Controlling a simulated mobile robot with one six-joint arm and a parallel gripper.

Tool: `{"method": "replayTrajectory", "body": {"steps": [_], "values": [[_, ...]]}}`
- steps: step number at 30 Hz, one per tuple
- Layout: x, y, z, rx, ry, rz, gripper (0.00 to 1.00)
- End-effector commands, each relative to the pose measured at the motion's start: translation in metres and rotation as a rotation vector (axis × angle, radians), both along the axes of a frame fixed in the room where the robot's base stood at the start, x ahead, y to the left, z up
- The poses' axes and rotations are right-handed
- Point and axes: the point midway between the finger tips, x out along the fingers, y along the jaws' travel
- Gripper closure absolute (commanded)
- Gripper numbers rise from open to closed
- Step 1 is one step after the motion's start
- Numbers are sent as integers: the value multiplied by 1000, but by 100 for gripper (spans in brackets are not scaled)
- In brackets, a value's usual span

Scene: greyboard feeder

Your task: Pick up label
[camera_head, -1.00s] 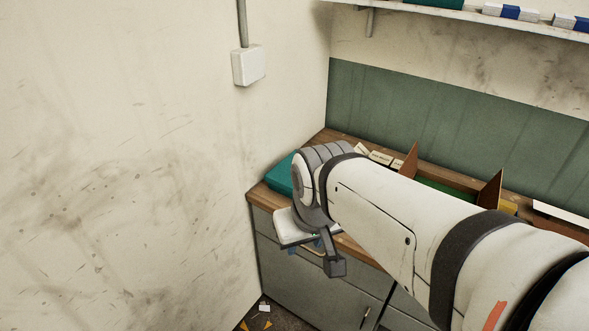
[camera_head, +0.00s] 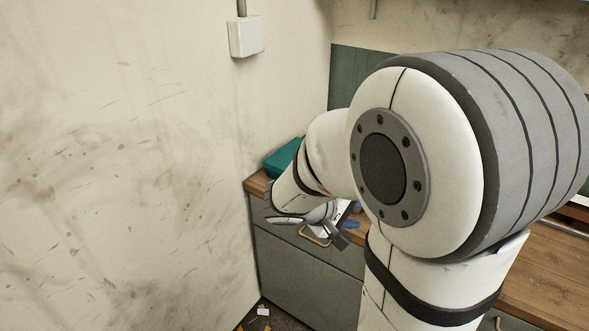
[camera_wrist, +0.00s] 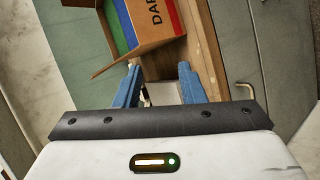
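My gripper (camera_wrist: 158,68) has two blue fingers set apart, with a gap between them. In the wrist view it is near the wooden counter edge, just below a brown cardboard box. A small pale patch (camera_wrist: 162,94) shows between the fingers; I cannot tell whether it is a label or part of the gripper. I cannot make out a label for certain in either view now.
The open cardboard box (camera_wrist: 150,25) has a striped side with dark lettering. A teal item (camera_head: 283,157) lies on the left end of the wooden counter (camera_head: 258,184). Grey cabinet fronts (camera_head: 310,280) with handles stand below. Small scraps (camera_head: 263,311) lie on the floor. The wall is close on the left.

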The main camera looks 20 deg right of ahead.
Motion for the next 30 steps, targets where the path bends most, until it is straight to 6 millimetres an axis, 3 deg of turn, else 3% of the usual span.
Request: {"method": "replayTrajectory", "body": {"steps": [1, 6, 10, 17, 30], "values": [[18, -2, -28, -70, -2, 52, 64], [77, 7, -67, -250, -77, 253, 64], [109, 21, -88, -310, -130, 380, 64], [130, 31, -101, -335, -170, 468, 64], [164, -12, -109, -334, -169, 468, 64]]}}
